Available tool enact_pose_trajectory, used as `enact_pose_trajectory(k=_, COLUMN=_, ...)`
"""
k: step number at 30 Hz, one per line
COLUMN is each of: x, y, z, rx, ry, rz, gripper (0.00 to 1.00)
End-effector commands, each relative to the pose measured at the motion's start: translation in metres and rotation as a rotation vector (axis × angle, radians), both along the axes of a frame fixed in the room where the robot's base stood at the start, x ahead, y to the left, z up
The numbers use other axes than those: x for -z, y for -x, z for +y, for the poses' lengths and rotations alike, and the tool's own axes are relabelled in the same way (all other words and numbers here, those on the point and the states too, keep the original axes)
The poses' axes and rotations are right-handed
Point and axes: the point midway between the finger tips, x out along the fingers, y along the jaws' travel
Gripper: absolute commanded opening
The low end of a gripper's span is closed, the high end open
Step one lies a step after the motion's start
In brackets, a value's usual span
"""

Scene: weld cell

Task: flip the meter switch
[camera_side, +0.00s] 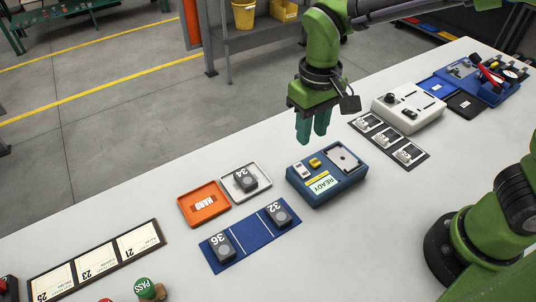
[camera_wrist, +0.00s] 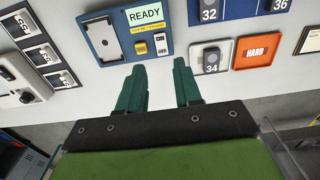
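The meter (camera_side: 326,183) is a blue box on the white table, with a lit display reading READY. It also shows in the wrist view (camera_wrist: 103,41), at top centre-left. On its face are a small yellow part (camera_wrist: 141,47) and a white part (camera_wrist: 161,43) marked ON, side by side; I cannot tell which is the switch or its exact position. My gripper (camera_side: 312,135) points down above the meter's back edge, apart from it. In the wrist view its two teal fingers (camera_wrist: 158,72) stand apart with nothing between them.
An orange HARD tray (camera_side: 203,205) and a white tray (camera_side: 258,194) holding block 34 lie left of the meter. A blue mat (camera_side: 244,238) carries blocks 36 and 32. A dark card strip (camera_side: 388,139) and a white device (camera_side: 409,108) lie to the right.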

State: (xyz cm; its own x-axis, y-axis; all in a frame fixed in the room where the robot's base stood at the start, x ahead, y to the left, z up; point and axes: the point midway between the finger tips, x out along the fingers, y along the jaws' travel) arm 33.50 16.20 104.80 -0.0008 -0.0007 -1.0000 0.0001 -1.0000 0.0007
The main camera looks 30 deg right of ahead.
Motion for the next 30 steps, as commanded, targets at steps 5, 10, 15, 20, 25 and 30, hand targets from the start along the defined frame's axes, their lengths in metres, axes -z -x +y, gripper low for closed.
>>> enact_pose_trajectory(k=5, x=0.042, y=0.001, z=-0.001, rx=0.001, ry=0.004, rz=0.005, gripper=0.34)
enact_pose_trajectory(k=10, x=0.077, y=0.001, z=-0.001, rx=0.001, ry=0.003, rz=0.003, gripper=0.34)
enact_pose_trajectory(k=15, x=0.102, y=0.000, z=-0.001, rx=0.001, ry=0.002, rz=0.001, gripper=0.34)
enact_pose_trajectory(k=20, x=0.114, y=0.000, z=0.000, rx=0.001, ry=0.000, rz=0.000, gripper=0.34)
enact_pose_trajectory(k=25, x=0.116, y=0.000, z=0.000, rx=0.001, ry=-0.001, rz=-0.001, gripper=0.34)
enact_pose_trajectory(k=30, x=0.116, y=0.000, z=0.000, rx=0.000, ry=-0.001, rz=-0.001, gripper=0.31)
